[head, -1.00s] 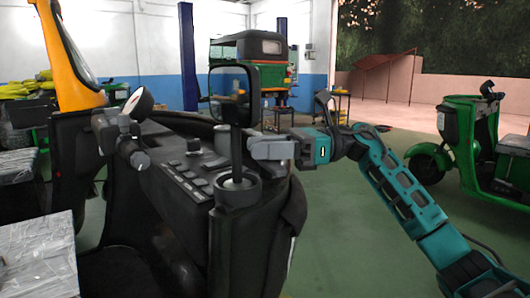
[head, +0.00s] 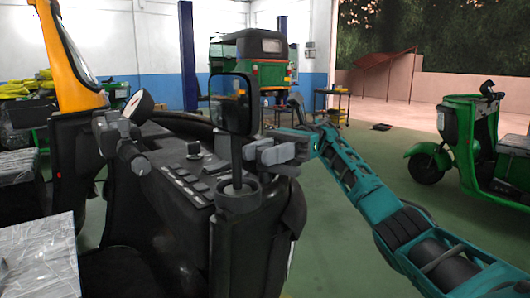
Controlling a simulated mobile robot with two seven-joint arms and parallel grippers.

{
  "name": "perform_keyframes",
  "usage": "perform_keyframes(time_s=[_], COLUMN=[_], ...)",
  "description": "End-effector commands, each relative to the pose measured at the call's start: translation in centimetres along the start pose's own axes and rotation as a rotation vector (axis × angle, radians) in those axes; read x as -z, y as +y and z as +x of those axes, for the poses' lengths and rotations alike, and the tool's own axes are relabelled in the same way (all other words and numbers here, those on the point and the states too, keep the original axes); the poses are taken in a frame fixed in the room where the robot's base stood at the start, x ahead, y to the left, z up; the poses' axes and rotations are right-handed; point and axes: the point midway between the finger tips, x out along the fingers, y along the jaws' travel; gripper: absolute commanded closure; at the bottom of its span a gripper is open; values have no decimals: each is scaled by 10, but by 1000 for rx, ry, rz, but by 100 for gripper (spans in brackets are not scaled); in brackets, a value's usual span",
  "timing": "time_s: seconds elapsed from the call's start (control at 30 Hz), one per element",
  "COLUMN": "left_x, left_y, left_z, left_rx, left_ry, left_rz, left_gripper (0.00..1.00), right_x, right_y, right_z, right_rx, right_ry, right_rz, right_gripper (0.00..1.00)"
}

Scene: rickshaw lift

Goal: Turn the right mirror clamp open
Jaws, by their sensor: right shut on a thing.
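The right mirror (head: 231,104) stands upright on a dark stem at the right end of the black dashboard. Its stem goes down into a dark round collar (head: 238,197). My right gripper (head: 256,155) comes in from the right, just beside the stem and above the collar. Its grey fingers are shut on the right mirror clamp; the contact itself is small and partly hidden by the fingers and stem. The fingers look rolled, one above the other. My left gripper is not in view.
The black dashboard (head: 176,180) with switches lies left of the mirror. A green vehicle (head: 475,150) is at the right, and another green vehicle (head: 262,60) is behind.

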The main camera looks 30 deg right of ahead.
Motion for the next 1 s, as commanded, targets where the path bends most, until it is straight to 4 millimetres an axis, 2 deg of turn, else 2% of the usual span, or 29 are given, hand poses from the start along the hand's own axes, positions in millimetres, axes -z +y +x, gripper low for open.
perform_keyframes(time_s=[0.43, 0.47, 0.6, 0.67, 1.0], left_x=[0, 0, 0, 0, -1], left_y=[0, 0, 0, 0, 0], left_z=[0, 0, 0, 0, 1], left_rx=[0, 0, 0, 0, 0], left_ry=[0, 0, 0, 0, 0], left_rz=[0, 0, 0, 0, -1], left_gripper=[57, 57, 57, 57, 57], right_x=[3, 3, 2, 2, 1], right_y=[0, 0, 0, 0, 0], right_z=[1, 1, 1, 1, 1], right_rx=[-15, -15, -13, -13, -11], right_ry=[5, 5, 4, 3, 2], right_rz=[5, 5, 4, 3, 2], right_gripper=[92, 60, 47, 42, 42])
